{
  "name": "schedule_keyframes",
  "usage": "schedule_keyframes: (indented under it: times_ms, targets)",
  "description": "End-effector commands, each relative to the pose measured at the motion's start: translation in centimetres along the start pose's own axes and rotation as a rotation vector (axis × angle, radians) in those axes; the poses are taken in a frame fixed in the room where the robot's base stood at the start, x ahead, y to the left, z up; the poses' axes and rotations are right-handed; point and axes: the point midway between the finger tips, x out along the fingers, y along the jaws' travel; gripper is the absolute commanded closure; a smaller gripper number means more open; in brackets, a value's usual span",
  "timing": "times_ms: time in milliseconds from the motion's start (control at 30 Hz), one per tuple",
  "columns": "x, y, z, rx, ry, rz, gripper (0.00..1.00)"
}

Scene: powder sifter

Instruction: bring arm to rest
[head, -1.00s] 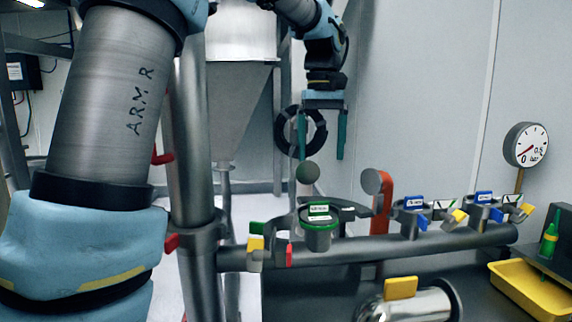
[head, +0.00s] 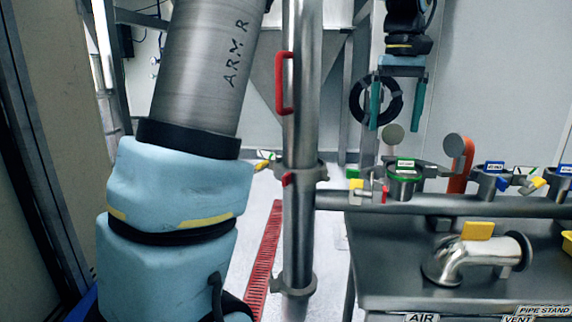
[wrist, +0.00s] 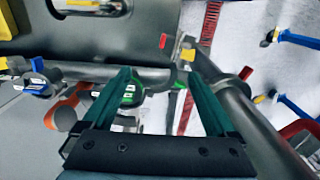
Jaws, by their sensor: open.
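My arm (head: 205,70) rises at the left of the head view and its far end hangs down at the top right. My gripper (head: 396,105) points down with its two green fingers apart and nothing between them. It appears above the green-ringed fitting (head: 403,178) on the horizontal pipe (head: 440,202); the gap in depth is hard to judge. In the wrist view, my gripper (wrist: 161,80) is open, and the pipe and the green-ringed fitting (wrist: 130,95) show beyond the fingers.
A vertical steel post (head: 300,120) with a red handle (head: 284,82) stands near my arm. A dark bench (head: 400,255) carries a bent steel pipe with a yellow handle (head: 477,230). Blue-labelled fittings (head: 493,178) sit farther right. A red floor grate (head: 264,260) lies beside the post.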

Motion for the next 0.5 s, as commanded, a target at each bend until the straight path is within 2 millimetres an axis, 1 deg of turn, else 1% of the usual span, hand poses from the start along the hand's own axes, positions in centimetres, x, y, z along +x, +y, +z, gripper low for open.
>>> schedule_keyframes:
  times_ms: [267, 367, 500]
  targets:
    - [2.3, -2.5, -0.8, 0.0, 0.016, 0.007, 0.08]
    - [3.4, -3.8, -1.1, 0.0, 0.025, 0.012, 0.08]
    - [5.5, -6.4, -1.4, -0.001, 0.042, 0.017, 0.08]
